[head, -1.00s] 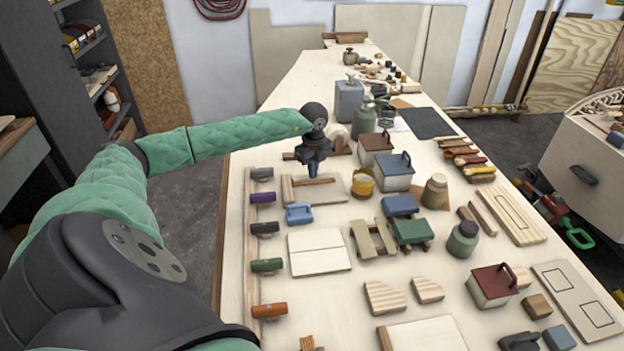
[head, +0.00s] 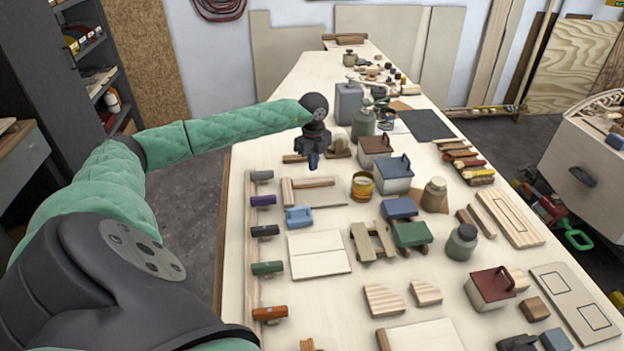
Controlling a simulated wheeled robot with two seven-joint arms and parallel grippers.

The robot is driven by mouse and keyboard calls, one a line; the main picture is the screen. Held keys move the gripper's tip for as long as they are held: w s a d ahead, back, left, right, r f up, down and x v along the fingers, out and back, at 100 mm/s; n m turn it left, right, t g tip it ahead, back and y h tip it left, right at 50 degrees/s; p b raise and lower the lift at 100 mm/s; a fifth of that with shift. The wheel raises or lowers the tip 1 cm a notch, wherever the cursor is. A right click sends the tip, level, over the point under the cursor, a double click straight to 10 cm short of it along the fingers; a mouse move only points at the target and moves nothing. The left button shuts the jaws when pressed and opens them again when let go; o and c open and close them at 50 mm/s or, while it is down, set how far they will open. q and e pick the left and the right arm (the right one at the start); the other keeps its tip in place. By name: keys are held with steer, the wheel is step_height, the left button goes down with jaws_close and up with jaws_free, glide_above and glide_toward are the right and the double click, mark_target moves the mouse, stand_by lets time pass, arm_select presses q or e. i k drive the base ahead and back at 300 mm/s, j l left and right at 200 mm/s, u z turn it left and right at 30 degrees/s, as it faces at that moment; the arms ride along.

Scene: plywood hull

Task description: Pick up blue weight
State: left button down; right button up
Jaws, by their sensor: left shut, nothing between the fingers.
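A light blue weight with a handle (head: 298,217) sits on the table, left of the middle, just behind a pale flat board. My left gripper (head: 314,162) points down over the table, behind the weight and slightly to its right in the picture. It is apart from the weight, shut and empty. Whether its fingertips touch anything below cannot be told. My right gripper is not in view.
A wooden rack (head: 252,230) with several coloured cylinders runs along the left table edge. Wooden strips (head: 313,183) lie between gripper and weight. An amber jar (head: 362,187) and a blue block (head: 400,207) stand to the right. The pale board (head: 319,252) is bare.

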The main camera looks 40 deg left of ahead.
mark_target(302, 218)
steer(key=k+j, duration=0.75)
steer(key=j, duration=0.2)
steer(key=k+j, duration=0.8)
steer(key=j, duration=0.1)
